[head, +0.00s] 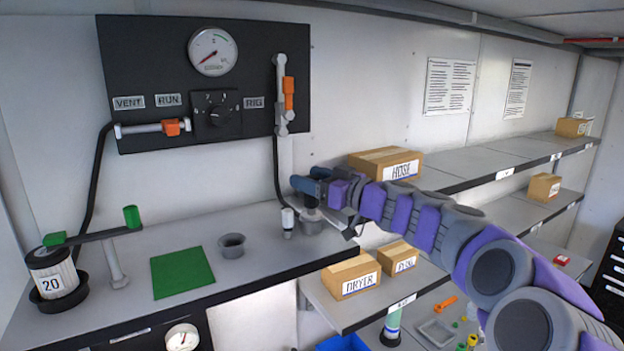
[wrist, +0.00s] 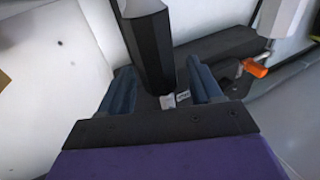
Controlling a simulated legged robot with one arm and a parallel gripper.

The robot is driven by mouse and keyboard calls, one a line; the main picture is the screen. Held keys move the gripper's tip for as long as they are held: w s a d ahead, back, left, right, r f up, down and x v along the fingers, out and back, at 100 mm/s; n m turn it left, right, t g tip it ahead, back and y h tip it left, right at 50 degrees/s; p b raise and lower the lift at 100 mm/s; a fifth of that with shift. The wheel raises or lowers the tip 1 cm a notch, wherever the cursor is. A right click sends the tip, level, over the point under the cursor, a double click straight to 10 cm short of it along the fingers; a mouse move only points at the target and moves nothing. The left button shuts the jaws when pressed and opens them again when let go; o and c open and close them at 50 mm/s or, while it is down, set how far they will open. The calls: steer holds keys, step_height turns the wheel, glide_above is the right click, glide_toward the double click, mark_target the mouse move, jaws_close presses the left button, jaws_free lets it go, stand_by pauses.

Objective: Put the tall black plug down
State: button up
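My gripper (head: 308,182) is at the end of my purple and grey arm, above the bench near the wall. Its two blue fingers stand apart in the wrist view (wrist: 160,80). A tall black faceted body (wrist: 150,50), seemingly the black plug, rises between them in that view. Space shows between it and the right finger; whether it touches the left one is unclear. In the head view I cannot pick out the plug, as my gripper covers that spot. A grey cup (head: 312,222) stands on the bench just under my gripper.
A grey-white hose fitting (head: 288,223) is left of that cup. Another grey cup (head: 231,246) and a green mat (head: 183,272) lie further left, with bare bench between. The black gauge panel (head: 150,62) hangs behind. Boxes stand on shelves (head: 450,178) at right.

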steer(key=b+v, duration=0.3)
steer(key=v, duration=0.9)
steer(key=shift+d, duration=0.1)
steer(key=s+a+f+m+g+h, duration=0.1)
steer(key=s+a+f+g+h, duration=0.25)
steer(key=s+f, duration=0.6)
steer(key=s+a+f+m+g+h, duration=0.15)
steer(key=s+a+f+g, duration=0.45)
steer(key=s, duration=0.7)
steer(key=s+d+f+m+g+h, duration=0.2)
steer(key=s+d+f+m+h, duration=0.7)
steer(key=s+d+f, duration=0.8)
steer(key=s+d+h, duration=0.1)
steer(key=s, duration=0.3)
steer(key=shift+d+f+h, duration=0.3)
steer(key=shift+d, duration=0.05)
